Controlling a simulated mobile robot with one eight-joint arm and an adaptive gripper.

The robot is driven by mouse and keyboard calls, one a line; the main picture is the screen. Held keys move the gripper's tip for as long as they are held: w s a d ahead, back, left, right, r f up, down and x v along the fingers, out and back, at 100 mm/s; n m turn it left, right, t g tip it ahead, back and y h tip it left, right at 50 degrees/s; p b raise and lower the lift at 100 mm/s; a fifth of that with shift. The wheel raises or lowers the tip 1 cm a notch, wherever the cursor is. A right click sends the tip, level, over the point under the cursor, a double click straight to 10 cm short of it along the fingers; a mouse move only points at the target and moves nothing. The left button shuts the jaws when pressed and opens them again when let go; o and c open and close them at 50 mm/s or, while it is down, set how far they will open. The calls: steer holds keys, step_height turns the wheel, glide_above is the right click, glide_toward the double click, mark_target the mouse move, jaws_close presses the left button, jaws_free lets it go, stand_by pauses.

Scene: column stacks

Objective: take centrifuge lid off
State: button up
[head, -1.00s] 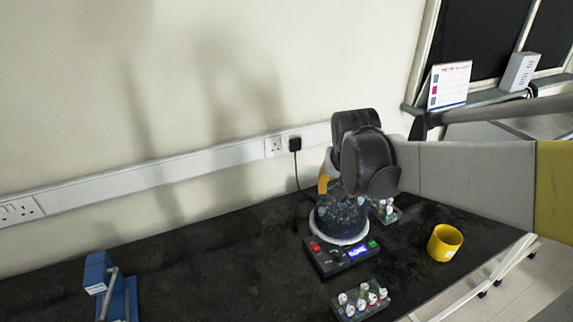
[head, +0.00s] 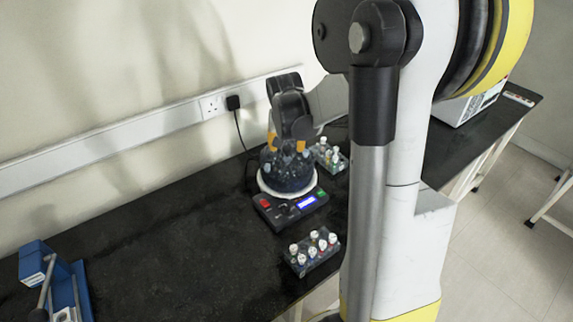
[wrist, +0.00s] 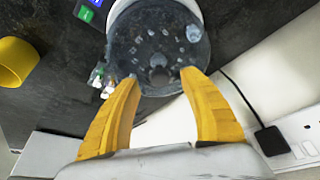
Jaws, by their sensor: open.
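The centrifuge (head: 287,212) stands on the black bench, with a white rim and a dark front panel carrying a red switch and a lit display. Its dark, see-through domed lid (head: 283,177) is on top; it also shows in the wrist view (wrist: 140,55), with round rotor slots visible beneath. My gripper (head: 286,147) points down over the lid. In the wrist view my gripper's yellow fingers (wrist: 160,77) are apart, their tips at the lid's near part with a knob-like dark spot between them. I cannot tell whether they touch it.
A tube rack (head: 312,252) stands in front of the centrifuge and another rack (head: 330,156) behind it to the right. A blue device (head: 58,285) is at the left. A yellow mug (wrist: 16,62) shows in the wrist view. A plug (head: 233,102) and cable are on the wall. The bench's left middle is clear.

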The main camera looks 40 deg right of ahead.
steer(key=x, duration=0.3)
steer(key=shift+b, duration=0.35)
steer(key=shift+r, duration=0.1)
jaws_close()
steer(key=shift+s, duration=0.1)
step_height(320, 180, up, 11)
steer(key=p, duration=0.5)
